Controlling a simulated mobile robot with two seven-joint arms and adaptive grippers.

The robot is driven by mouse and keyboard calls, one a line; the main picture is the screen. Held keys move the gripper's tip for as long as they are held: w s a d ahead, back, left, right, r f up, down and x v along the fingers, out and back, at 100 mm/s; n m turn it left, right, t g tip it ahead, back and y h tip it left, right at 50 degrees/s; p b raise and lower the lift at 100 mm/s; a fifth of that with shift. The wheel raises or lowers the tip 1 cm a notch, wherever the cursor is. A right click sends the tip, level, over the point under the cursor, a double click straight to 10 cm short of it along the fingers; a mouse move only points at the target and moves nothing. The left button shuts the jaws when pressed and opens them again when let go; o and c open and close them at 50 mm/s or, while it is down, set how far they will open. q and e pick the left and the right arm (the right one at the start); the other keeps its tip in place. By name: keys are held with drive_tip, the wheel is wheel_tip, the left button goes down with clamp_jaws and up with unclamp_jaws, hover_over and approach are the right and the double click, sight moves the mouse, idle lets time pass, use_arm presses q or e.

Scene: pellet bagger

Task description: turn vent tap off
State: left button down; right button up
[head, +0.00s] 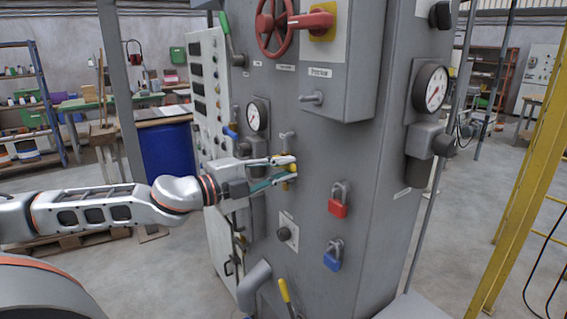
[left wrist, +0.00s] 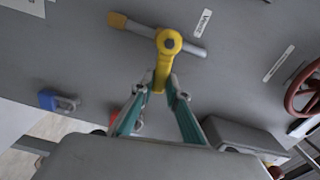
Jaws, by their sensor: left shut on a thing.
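The vent tap is on the front of the grey machine. In the left wrist view its yellow lever (left wrist: 169,44) points down toward my gripper, roughly across the short pipe (left wrist: 190,48) behind it, and a label is beside it. In the head view the yellow lever (head: 291,169) is small and partly hidden by the fingers. My left gripper (head: 294,168) reaches in from the left; its fingers (left wrist: 160,84) are closed around the free end of the lever. My right gripper is not in view.
A red padlock (head: 338,199) and a blue padlock (head: 333,254) hang right of and below the tap. A gauge (head: 257,116) and a box with a red switch (head: 312,22) are above. A yellow-handled lever (head: 285,291) is below. A yellow frame (head: 520,150) stands at the right.

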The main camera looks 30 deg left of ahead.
use_arm(q)
drive_tip(key=shift+f+m, duration=0.45)
drive_tip(key=shift+m, duration=0.35)
drive_tip(key=c, duration=2)
unclamp_jaws()
drive_tip(key=shift+w, duration=0.1)
drive_tip(key=shift+o, duration=0.2)
wheel_tip(320, 180, up, 10)
